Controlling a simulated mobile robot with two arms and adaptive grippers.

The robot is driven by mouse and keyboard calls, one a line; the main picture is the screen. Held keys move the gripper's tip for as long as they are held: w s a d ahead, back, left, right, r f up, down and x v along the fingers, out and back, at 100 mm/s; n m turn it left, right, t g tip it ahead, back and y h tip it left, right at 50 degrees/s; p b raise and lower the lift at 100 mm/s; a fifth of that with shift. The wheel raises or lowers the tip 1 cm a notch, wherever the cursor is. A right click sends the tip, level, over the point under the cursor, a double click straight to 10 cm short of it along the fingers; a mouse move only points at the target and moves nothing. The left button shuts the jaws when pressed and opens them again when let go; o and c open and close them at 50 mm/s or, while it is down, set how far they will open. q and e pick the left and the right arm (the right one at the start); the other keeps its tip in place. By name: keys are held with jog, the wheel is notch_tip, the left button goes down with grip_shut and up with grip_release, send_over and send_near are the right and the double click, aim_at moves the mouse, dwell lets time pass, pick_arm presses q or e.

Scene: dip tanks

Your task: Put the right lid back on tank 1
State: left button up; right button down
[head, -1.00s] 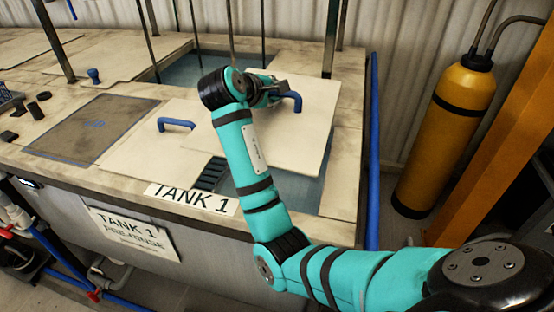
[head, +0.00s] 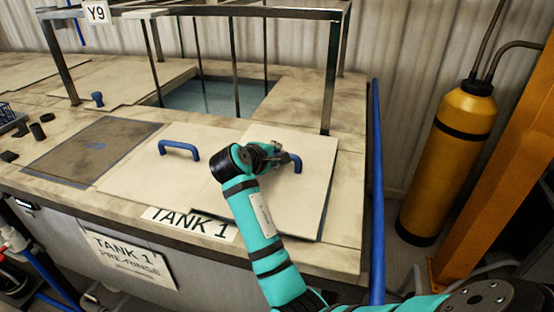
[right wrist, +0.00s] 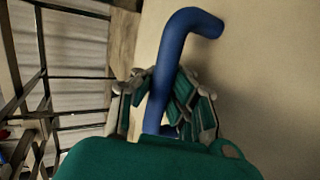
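The right lid (head: 309,202) is a cream square plate with a blue handle (head: 296,163). It lies over the right part of tank 1's opening, with a thin dark line along its right and front edges. I cannot tell if it is fully seated. My right gripper (head: 284,158) is shut on the handle; in the right wrist view its fingers (right wrist: 165,105) are on both sides of the blue bar (right wrist: 178,50). The left lid (head: 140,187), with its own blue handle (head: 179,149), lies beside it on the left. My left gripper is not in view.
Behind is an open tank (head: 215,97) with liquid, under a metal frame marked Y9 (head: 96,13). A TANK 1 label (head: 190,222) is on the front rim. A blue pipe (head: 377,190) and a yellow cylinder (head: 452,160) stand to the right.

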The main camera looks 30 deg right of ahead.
notch_tip(320, 180, down, 2)
jog(key=c, duration=1.9)
grip_release()
jog(key=shift+f, duration=0.15)
jog(key=o, duration=0.5)
jog(key=shift+s, duration=0.1)
